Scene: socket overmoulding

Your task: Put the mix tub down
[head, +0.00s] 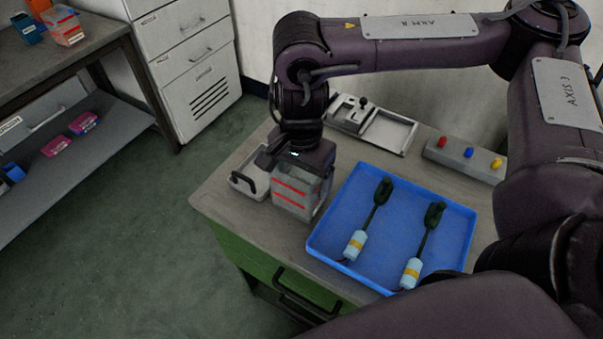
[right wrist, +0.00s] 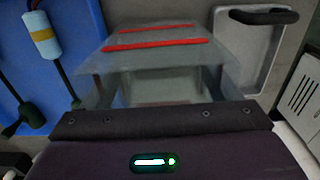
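The mix tub (head: 293,203) is a clear, box-shaped tub with red lines on its side. It is upright over the bench, left of the blue tray, and also shows in the right wrist view (right wrist: 150,60). My right gripper (head: 302,178) points down at the tub, with its fingers along the tub's sides, and appears shut on it. I cannot tell whether the tub's base touches the bench. My left gripper is not in view.
The blue tray (head: 327,235) holds two cabled sockets with pale blue and yellow sleeves. A small pale tray with a black handle (head: 238,187) sits close behind the tub's left. A scale-like unit (head: 388,133) and a button box (head: 440,151) stand at the back.

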